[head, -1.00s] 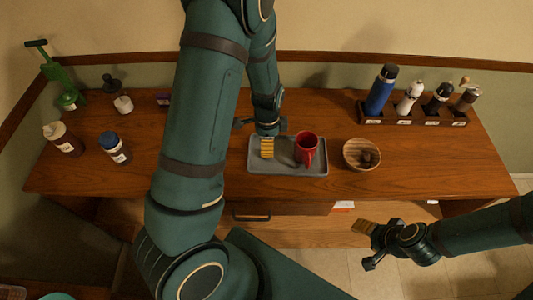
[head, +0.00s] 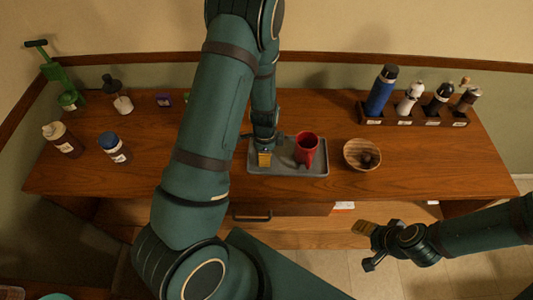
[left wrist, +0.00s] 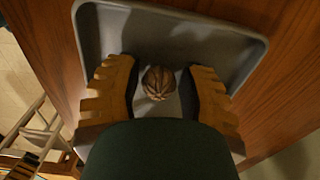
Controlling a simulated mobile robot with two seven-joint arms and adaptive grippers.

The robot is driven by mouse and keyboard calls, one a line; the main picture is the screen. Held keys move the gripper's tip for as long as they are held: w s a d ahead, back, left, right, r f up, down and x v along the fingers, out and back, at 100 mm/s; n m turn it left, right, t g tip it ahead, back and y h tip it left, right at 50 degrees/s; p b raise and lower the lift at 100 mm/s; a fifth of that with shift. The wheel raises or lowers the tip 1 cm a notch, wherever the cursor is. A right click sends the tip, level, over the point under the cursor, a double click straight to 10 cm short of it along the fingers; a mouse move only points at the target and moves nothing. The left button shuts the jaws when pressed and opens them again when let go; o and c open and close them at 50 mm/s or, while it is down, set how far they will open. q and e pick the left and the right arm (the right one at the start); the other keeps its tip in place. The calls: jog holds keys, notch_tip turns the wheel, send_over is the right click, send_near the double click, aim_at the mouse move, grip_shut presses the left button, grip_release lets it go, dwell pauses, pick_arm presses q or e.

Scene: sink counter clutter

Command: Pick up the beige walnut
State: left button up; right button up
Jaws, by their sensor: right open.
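The beige walnut (left wrist: 158,83) is a ribbed, tan-brown nut lying on the grey tray (left wrist: 257,50), as the left wrist view shows. My left gripper (left wrist: 160,92) is open, with one yellow-padded finger on each side of the walnut and a gap to both. In the head view my left gripper (head: 264,158) is over the left part of the tray (head: 290,171), and the walnut is hidden there. My right gripper (head: 366,245) is open and empty, off the counter's front edge at the right.
A red mug (head: 306,147) stands on the tray right of my left gripper. A wooden bowl (head: 351,160) with dark contents is further right. A bottle rack (head: 403,120) stands at back right. Several bottles, including a blue-capped one (head: 116,152), stand left.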

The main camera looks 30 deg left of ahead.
pick_arm(q)
jog(key=shift+c, duration=1.2)
